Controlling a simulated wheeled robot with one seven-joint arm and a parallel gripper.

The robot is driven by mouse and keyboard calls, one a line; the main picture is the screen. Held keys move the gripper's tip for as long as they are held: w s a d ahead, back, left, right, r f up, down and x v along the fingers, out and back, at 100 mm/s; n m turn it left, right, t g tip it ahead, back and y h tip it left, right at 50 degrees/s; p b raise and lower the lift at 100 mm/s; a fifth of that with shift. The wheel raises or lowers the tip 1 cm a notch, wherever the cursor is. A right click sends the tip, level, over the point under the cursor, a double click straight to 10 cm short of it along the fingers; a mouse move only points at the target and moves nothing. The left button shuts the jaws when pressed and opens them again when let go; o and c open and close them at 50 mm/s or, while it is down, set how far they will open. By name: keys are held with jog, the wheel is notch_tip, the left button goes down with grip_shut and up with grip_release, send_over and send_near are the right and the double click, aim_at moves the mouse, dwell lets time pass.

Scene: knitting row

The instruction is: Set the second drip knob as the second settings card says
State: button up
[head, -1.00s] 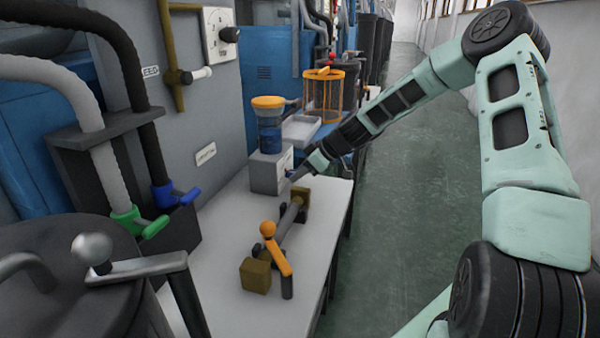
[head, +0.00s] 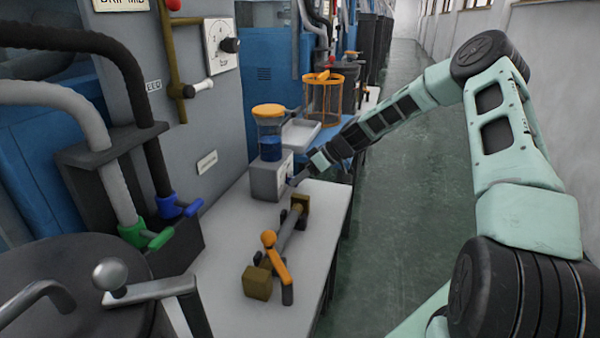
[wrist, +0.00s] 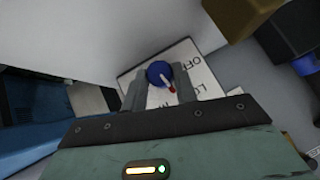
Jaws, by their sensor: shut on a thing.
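The drip unit is a grey box (head: 268,178) with a blue-filled, orange-lidded jar (head: 269,135) on top, at the far end of the white bench. My gripper (head: 292,182) is at the box's front face and hides the knob in the head view. In the wrist view my gripper (wrist: 160,88) is shut on the blue knob (wrist: 157,71). Its red-tipped pointer points to the lower right over a white dial plate (wrist: 207,80). I read "OFF" at upper right and "LO" at right; a lower label is partly hidden. A sign (head: 120,4) at the top left seems to read "DRIP MID", cut off.
A grey bar with brown end blocks and an orange-knobbed lever (head: 275,255) lies on the bench (head: 225,275) before the drip unit. Hoses with green and blue valves (head: 150,235) stand left. An orange wire basket (head: 323,100) is behind. The aisle floor (head: 410,190) is clear.

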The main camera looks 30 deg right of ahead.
jog(key=shift+w+d+f+m+g+y+p, duration=0.15)
jog(key=shift+m+g+y+p, duration=0.25)
jog(key=shift+y, duration=0.2)
jog(key=shift+w+d+r+m+g+y+p, duration=0.1)
jog(key=shift+m+g+y+p, duration=0.25)
jog(key=shift+y, duration=0.25)
jog(key=shift+d+f+m+g+y, duration=0.15)
jog(key=shift+m+g+y, duration=0.1)
jog(key=shift+m+y, duration=0.3)
jog(key=shift+f+m+g+y, duration=0.1)
jog(key=shift+m+g+y, duration=0.1)
jog(key=shift+m+y, duration=0.35)
jog(key=shift+y, duration=0.4)
jog(key=o, duration=1)
jog(key=shift+c, duration=0.2)
notch_tip(320, 180, up, 10)
jog(key=shift+p, duration=0.35)
